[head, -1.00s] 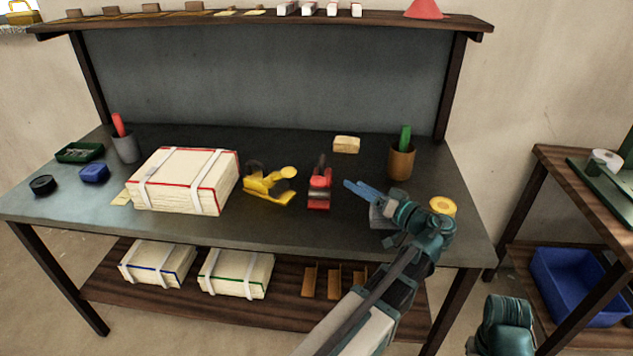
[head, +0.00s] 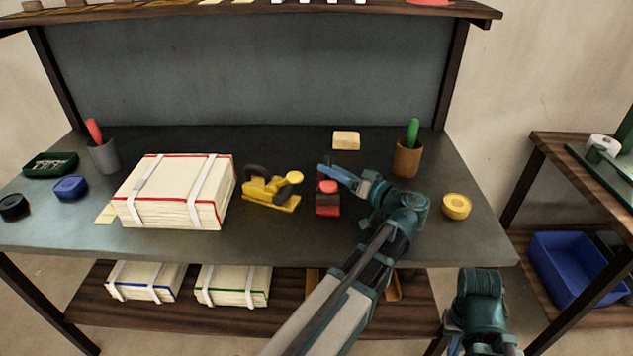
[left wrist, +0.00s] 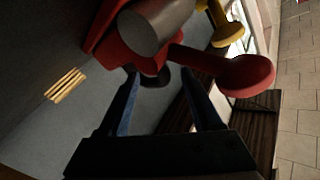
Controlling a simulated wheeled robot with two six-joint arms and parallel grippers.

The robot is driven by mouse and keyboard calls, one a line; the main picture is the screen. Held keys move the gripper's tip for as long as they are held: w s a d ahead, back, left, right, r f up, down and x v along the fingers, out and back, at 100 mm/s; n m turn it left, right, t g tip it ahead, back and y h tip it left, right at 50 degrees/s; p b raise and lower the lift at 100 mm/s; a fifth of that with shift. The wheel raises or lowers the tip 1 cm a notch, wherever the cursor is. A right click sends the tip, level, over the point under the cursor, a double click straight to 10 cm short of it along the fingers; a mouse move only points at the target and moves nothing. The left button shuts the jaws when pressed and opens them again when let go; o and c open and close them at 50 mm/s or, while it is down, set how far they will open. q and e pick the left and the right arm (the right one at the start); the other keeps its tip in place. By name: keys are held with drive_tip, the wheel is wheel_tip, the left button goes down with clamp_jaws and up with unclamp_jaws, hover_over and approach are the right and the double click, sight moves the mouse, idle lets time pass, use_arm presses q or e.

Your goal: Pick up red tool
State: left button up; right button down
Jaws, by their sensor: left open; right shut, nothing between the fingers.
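The red tool (head: 328,206) stands on the dark workbench between the yellow tool and my left gripper. It has a red base and a dark middle. My left gripper (head: 327,176) is open, its blue fingers at the upper part of the red tool and partly hiding it. In the left wrist view the red tool (left wrist: 245,75) is close, with a red knob and a grey cylinder just beyond the fingertips (left wrist: 160,78). I cannot tell whether the fingers touch it. My right arm shows at the lower right, but its gripper is not visible.
A yellow tool (head: 270,192) stands left of the red tool, beside a large strapped book stack (head: 175,190). A tan block (head: 346,140), a brown cup (head: 407,157) and a yellow roll (head: 456,206) are around my left arm. The bench (head: 290,235) is clear in front.

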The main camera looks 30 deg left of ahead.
use_arm(q)
drive_tip(key=shift+a, duration=0.2)
drive_tip(key=shift+d+r, duration=0.1)
drive_tip(key=shift+d, duration=0.1)
drive_tip(key=shift+c, duration=0.3)
clamp_jaws()
idle(0.8)
